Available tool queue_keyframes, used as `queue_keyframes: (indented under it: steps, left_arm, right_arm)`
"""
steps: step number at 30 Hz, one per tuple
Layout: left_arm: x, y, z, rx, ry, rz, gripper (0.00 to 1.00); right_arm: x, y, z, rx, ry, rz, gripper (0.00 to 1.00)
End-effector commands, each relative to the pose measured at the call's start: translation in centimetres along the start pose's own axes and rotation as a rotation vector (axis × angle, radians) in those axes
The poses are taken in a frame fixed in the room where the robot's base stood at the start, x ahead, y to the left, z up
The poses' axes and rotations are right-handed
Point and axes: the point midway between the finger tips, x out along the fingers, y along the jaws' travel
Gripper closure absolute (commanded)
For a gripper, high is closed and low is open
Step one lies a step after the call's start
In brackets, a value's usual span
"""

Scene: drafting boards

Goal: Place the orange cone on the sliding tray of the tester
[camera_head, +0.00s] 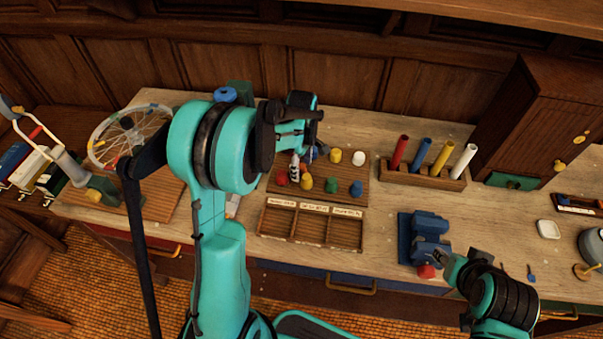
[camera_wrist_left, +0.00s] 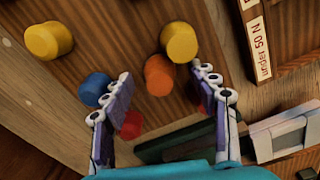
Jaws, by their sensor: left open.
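The orange cone (camera_wrist_left: 158,76) shows in the left wrist view on the brown wooden board, touching or very near a yellow cone (camera_wrist_left: 180,42). In the head view it cannot be made out behind my left gripper (camera_head: 295,166). In the wrist view my left gripper (camera_wrist_left: 161,80) is open and empty, its fingertips on either side of the orange cone from above, apart from it. My right gripper (camera_head: 446,263) is by the blue device at the right; its jaws are too small to judge. I cannot surely identify the tester or its sliding tray; a green part (camera_head: 239,92) shows behind my left arm.
A blue cone (camera_wrist_left: 95,90) and a red cone (camera_wrist_left: 131,125) lie close to the left fingers. The board (camera_head: 365,203) holds several other cones. A compartment box (camera_head: 310,241) stands in front, a rack of tubes (camera_head: 424,177) to the right. A blue device (camera_head: 428,233) stands front right.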

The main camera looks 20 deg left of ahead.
Motion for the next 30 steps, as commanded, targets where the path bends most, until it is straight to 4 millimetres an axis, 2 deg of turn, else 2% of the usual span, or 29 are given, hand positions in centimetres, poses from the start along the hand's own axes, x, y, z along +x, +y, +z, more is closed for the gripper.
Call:
queue_keyframes:
  steps: [1,3,9,15,17,18,26,30]
  left_arm:
    - [0.9,0.0,0.0,0.0,0.0,0.0,0.41]
    - [1.3,0.0,0.0,0.0,0.0,0.0,0.41]
    - [1.2,0.0,0.0,0.001,0.0,0.0,0.41]
    - [1.2,0.0,0.0,0.001,0.0,0.0,0.94]
    - [1.2,0.0,0.0,0.001,0.0,0.0,0.95]
    - [1.2,0.0,0.0,0.001,0.0,0.0,1.0]
    - [1.1,0.0,0.0,0.001,0.0,0.0,1.0]
    - [0.1,0.0,0.0,0.001,0.0,0.0,1.0]
  right_arm:
    - [0.3,0.0,0.2,0.0,0.0,0.0,0.6]
    - [0.4,0.0,0.3,0.0,0.0,0.0,0.6]
    - [0.3,0.0,0.2,0.0,0.0,0.0,0.6]
    - [0.3,0.0,0.2,0.0,0.0,0.0,0.6]
    - [0.3,0.0,0.2,0.0,0.0,0.0,0.6]
    - [0.3,0.0,0.2,0.0,0.0,0.0,0.6]
    - [0.3,0.0,0.2,0.0,0.0,0.0,0.6]
    - [-0.1,0.0,0.0,0.0,0.0,0.0,0.6]
